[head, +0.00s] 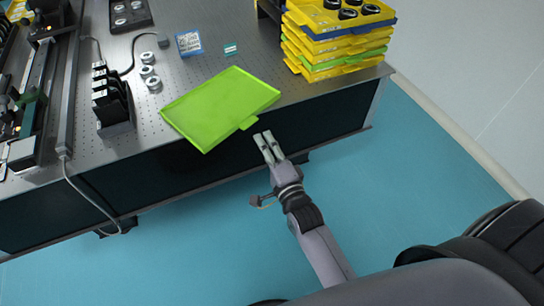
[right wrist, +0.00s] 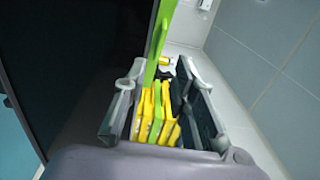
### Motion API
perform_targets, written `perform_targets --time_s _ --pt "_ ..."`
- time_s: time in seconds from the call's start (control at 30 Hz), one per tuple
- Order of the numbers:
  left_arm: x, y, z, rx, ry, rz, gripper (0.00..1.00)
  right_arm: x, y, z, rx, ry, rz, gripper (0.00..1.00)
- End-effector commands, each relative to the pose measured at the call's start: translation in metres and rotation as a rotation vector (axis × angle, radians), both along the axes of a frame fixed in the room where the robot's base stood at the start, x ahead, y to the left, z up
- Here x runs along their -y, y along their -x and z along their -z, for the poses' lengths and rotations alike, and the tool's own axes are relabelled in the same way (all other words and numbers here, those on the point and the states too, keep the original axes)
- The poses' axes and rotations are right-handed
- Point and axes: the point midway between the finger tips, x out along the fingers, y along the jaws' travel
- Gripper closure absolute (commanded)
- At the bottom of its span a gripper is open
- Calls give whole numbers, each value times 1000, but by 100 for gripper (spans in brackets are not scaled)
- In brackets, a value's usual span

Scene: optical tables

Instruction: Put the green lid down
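The green lid (head: 220,108) is a flat bright green sheet at the front edge of the optical table. Its near corner overhangs the edge, and a small tab sticks out on its near right side. My right gripper (head: 266,147) is just off that tab, in front of the table, with a small gap. In the right wrist view the lid (right wrist: 156,45) shows edge-on ahead, between the two spread fingers (right wrist: 160,85), which touch nothing visible. My left gripper is not in view.
A stack of yellow trays (head: 312,50) with green and blue ones stands at the table's right end. A blue-and-white box (head: 189,43), small metal rings (head: 149,72) and a black rack (head: 111,98) stand behind and left of the lid. Floor in front is clear.

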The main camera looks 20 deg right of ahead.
Motion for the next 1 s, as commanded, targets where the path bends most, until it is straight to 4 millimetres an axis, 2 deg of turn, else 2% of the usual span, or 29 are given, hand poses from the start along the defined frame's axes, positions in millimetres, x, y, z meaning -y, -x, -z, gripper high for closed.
perform_targets --time_s 0.1,0.3,0.67,0.77,0.83,0.87,0.9,0.93,0.97,1.0 --pt "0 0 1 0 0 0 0 1 23 2 -3 1 0 75" --pt "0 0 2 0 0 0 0 1 45 2 0 1 -1 75" --pt "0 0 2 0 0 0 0 1 49 6 -10 11 -3 75" --pt "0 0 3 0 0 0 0 -4 50 39 -74 80 -20 75" --pt "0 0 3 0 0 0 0 -10 56 85 -166 183 -50 75" --pt "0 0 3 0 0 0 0 -13 61 109 -214 241 -69 75" --pt "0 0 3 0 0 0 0 -17 70 145 -285 326 -104 75" --pt "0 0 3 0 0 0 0 -19 79 173 -339 397 -135 75" --pt "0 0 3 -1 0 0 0 -20 91 202 -396 469 -172 75" --pt "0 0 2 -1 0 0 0 -22 108 240 -468 568 -226 75"
